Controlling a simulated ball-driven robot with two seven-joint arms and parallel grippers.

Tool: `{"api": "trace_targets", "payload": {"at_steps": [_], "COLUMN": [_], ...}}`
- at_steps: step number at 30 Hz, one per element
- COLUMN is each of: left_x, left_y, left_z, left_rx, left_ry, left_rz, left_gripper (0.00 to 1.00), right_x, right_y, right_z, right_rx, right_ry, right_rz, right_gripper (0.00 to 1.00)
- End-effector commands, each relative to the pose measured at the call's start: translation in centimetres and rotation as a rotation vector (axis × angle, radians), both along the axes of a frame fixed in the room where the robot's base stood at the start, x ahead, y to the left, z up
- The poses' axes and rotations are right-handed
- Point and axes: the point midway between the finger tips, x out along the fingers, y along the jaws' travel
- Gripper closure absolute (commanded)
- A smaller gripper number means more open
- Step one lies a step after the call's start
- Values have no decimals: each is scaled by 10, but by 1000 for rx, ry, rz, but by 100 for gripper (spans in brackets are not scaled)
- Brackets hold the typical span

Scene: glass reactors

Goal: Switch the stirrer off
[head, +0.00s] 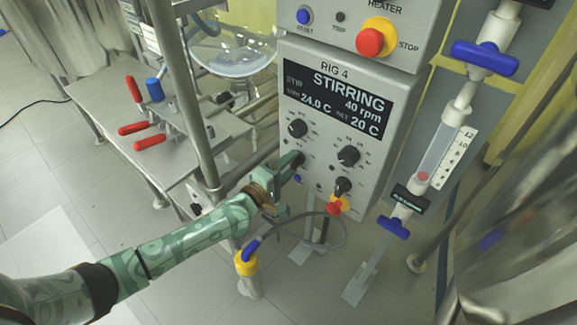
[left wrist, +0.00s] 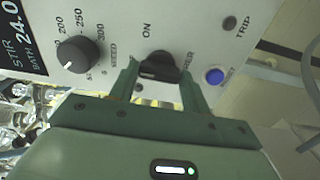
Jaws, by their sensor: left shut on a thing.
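The grey stirrer control box (head: 300,125) stands in the middle of the head view. In the left wrist view my left gripper (left wrist: 162,80) is shut on a black rotary switch (left wrist: 158,67), one finger on each side. An "ON" label is printed beside the switch. The fingers hide part of its surroundings. The speed knob (left wrist: 80,53) is beside it, apart from the fingers. My right gripper is not in view.
A blue button (left wrist: 214,76) is close to one finger. Other black knobs (head: 348,155) are on the panel. A red stop button (head: 370,42) is on the heater unit above.

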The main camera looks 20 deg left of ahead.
Motion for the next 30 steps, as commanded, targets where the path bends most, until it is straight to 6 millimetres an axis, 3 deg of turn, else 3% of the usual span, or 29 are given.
{"api": "trace_targets", "payload": {"at_steps": [18,19,21,30], "left_x": [-1,-1,-1,-1], "left_y": [0,0,0,1], "left_z": [-2,-2,-2,-1], "left_rx": [-42,-42,-42,-42], "left_ry": [21,21,20,17], "left_rz": [-1,-1,-1,0], "left_gripper": [76,50,31,31], "right_x": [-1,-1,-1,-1], "right_y": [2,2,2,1], "right_z": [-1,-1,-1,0], "right_rx": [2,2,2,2], "right_ry": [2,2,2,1], "right_rz": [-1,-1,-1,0], "right_gripper": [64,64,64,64]}}
